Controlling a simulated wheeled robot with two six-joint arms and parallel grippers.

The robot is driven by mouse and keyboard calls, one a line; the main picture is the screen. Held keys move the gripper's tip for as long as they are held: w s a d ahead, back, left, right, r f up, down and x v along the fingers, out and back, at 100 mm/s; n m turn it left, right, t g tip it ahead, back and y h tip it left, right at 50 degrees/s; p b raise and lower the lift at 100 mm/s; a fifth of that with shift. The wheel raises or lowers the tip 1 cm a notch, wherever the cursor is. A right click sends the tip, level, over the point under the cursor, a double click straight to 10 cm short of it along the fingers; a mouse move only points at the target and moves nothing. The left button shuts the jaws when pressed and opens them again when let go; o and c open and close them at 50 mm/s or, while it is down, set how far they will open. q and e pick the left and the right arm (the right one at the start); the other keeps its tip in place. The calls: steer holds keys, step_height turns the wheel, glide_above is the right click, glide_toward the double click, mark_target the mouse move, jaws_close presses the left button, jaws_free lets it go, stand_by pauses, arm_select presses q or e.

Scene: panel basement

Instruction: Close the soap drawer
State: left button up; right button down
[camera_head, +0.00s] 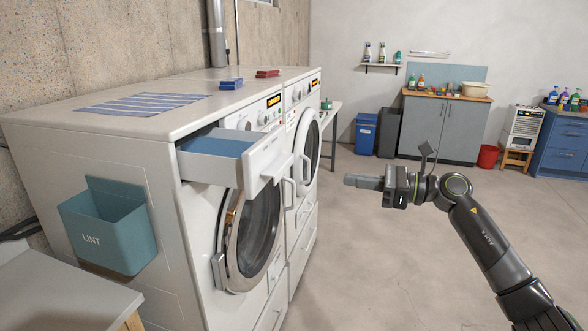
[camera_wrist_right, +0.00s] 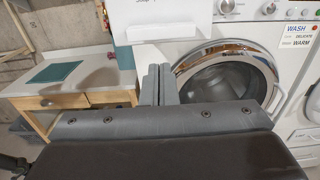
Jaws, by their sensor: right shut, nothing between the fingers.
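The soap drawer (camera_head: 266,165) sticks out of the upper front of the near washing machine (camera_head: 200,240) in the head view. It has a white front with a handle and a blue inside. My right gripper (camera_head: 352,181) is shut and empty, to the right of the drawer front and apart from it. In the right wrist view the closed fingers (camera_wrist_right: 157,84) point toward the washer, with its round door (camera_wrist_right: 225,75) behind them. A white panel at the top of that view, perhaps the drawer front, is cut off. My left gripper is not in view.
A teal lint bin (camera_head: 110,232) hangs on the machine's side. A striped cloth (camera_head: 143,105) and sponges lie on top. A second machine (camera_head: 305,130) stands beyond. The floor (camera_head: 385,260) around my right arm is clear.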

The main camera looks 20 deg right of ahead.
mark_target(285, 171)
steer(key=p+x, duration=0.6)
steer(key=x, duration=0.6)
steer(key=shift+r+p, duration=0.2)
steer(key=shift+p, duration=0.1)
steer(key=shift+w+a+f, duration=0.2)
steer(key=shift+w+a, duration=0.15)
steer(key=shift+a, duration=0.1)
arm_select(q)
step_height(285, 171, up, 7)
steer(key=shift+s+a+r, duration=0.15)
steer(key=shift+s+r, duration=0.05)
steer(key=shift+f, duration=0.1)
arm_select(e)
steer(key=shift+a, duration=0.1)
